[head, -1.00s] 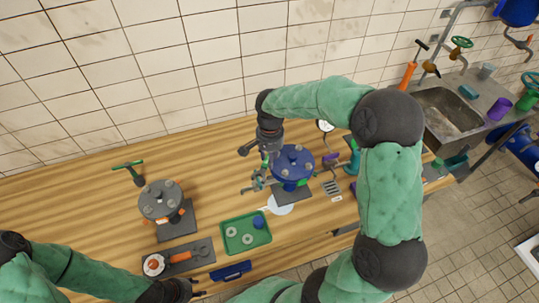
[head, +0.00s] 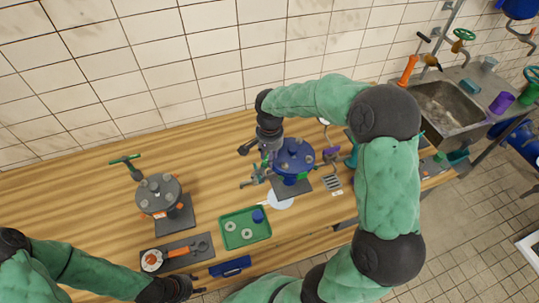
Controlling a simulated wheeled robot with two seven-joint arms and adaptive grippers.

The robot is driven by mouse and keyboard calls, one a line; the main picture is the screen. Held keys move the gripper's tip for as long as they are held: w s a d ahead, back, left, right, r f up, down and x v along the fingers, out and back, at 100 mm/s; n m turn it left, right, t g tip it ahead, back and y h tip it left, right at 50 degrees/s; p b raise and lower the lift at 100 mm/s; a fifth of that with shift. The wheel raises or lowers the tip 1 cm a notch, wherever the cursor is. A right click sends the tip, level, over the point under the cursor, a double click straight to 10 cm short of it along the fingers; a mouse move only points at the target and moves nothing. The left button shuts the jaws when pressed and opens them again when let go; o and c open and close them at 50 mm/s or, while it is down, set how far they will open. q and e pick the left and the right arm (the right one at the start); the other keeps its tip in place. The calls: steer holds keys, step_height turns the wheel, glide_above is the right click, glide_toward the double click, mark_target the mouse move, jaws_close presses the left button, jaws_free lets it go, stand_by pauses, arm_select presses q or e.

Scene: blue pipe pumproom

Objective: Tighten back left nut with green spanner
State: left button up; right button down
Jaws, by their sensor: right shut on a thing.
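A blue round flange (head: 295,157) with several grey nuts on its top stands on a dark base on the wooden bench. The back left nut (head: 289,144) is at the flange's far edge, near my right gripper. My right gripper (head: 263,170) is just left of the flange, pointing down. It is shut on the green spanner (head: 265,176), which is mostly hidden by the fingers. I cannot tell whether the spanner touches the nut. My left gripper (head: 196,284) is low at the bench's front edge, empty, its fingers apart.
A grey flange (head: 158,195) with bolts stands at left, with a green-handled T-shaped tool (head: 127,160) behind it. A green tray (head: 245,238) with washers and a dark tray (head: 190,246) with an orange tool lie in front. A sink (head: 452,108) is at right.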

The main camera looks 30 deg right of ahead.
steer(key=shift+f+b, duration=0.45)
steer(key=shift+f, duration=0.25)
steer(key=m, duration=0.1)
steer(key=w+a+m+b, duration=0.1)
steer(key=shift+w+m, duration=0.25)
steer(key=shift+m, duration=0.05)
steer(key=w+m+b, duration=0.2)
steer(key=w+m, duration=0.5)
steer(key=m, duration=0.4)
steer(key=shift+d, duration=0.2)
steer(key=shift+s+a+n, duration=0.25)
steer(key=shift+s+n, duration=0.35)
steer(key=shift+n, duration=0.2)
